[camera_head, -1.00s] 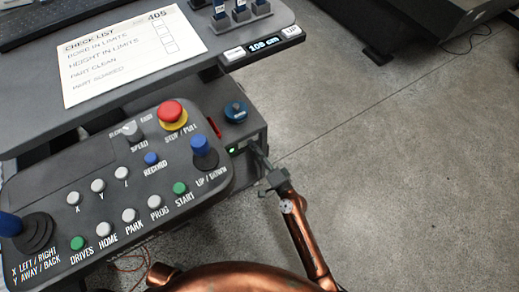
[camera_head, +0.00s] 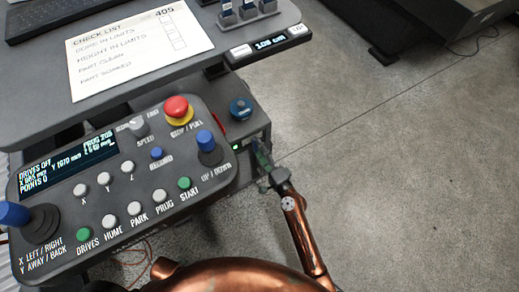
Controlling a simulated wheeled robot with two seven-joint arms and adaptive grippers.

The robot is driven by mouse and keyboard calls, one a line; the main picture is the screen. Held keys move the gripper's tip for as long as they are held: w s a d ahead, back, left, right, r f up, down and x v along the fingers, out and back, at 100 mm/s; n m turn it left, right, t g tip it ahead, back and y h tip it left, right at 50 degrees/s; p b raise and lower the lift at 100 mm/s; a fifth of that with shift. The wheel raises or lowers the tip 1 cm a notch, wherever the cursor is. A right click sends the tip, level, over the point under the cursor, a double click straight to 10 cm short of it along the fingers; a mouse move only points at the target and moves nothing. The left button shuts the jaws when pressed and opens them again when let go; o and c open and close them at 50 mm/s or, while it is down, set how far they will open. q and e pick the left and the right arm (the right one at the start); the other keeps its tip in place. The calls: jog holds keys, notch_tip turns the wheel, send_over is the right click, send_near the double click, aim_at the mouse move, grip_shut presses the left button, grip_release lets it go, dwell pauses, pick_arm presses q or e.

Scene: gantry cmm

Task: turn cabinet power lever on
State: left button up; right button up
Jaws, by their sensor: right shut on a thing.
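The grey cabinet (camera_head: 246,95) with a blue round knob (camera_head: 241,109) stands just right of the control panel. My right gripper (camera_head: 262,158) is at the cabinet's right end face. It is shut on what appears to be the power lever there. The gripper hides most of the lever, so its exact angle cannot be told. A small green light (camera_head: 236,147) shows on that face, left of the gripper. My left gripper is not in view.
The control panel (camera_head: 135,185) carries buttons, a red stop button (camera_head: 176,108) and joysticks. Its display (camera_head: 65,166) is lit and reads drives off. Floor to the right is clear.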

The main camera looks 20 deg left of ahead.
jog(key=o, duration=1.7)
jog(key=v, duration=1.2)
